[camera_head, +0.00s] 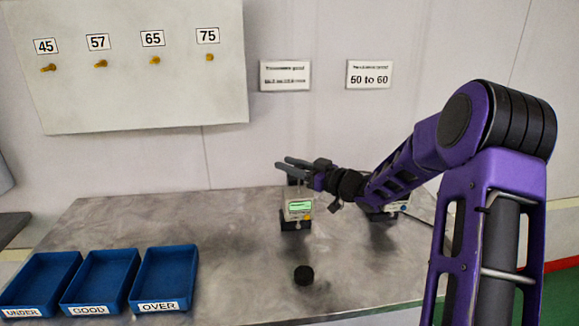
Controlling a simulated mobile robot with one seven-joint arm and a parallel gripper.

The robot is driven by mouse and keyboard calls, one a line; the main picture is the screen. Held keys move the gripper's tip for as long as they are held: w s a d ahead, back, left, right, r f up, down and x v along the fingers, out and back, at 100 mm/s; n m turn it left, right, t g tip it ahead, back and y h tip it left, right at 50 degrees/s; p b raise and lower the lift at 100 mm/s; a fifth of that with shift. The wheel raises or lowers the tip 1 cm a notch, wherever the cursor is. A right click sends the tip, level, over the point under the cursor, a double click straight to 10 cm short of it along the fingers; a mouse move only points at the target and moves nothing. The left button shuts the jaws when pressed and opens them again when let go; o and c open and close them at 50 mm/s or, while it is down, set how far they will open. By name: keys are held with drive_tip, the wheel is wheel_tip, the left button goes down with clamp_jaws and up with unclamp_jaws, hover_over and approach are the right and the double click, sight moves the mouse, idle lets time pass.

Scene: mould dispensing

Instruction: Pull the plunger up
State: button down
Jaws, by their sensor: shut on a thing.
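A small gauge (298,209) with a green-lit display and a yellow button stands upright on the grey metal table, on a dark base (295,225). My gripper (290,164) reaches in from the right, directly above the gauge. Its two grey fingers point left and are shut on the plunger at the top of the gauge. The plunger is small here and mostly hidden by the fingers. My purple arm fills the right side of the view.
A black round puck (304,275) lies on the table in front of the gauge. Blue trays labelled UNDER (35,311), GOOD (88,309) and OVER (158,305) stand at the left front. A second device (397,205) is partly hidden behind my arm. Numbered pegs hang on the wall board (130,100).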

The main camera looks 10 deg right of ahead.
drive_tip(key=c, duration=0.6)
unclamp_jaws()
drive_tip(key=shift+o, duration=0.2)
drive_tip(key=shift+s+d, duration=0.1)
drive_tip(key=shift+d, duration=0.05)
drive_tip(key=v, duration=1.7)
drive_tip(key=shift+d+r, duration=0.1)
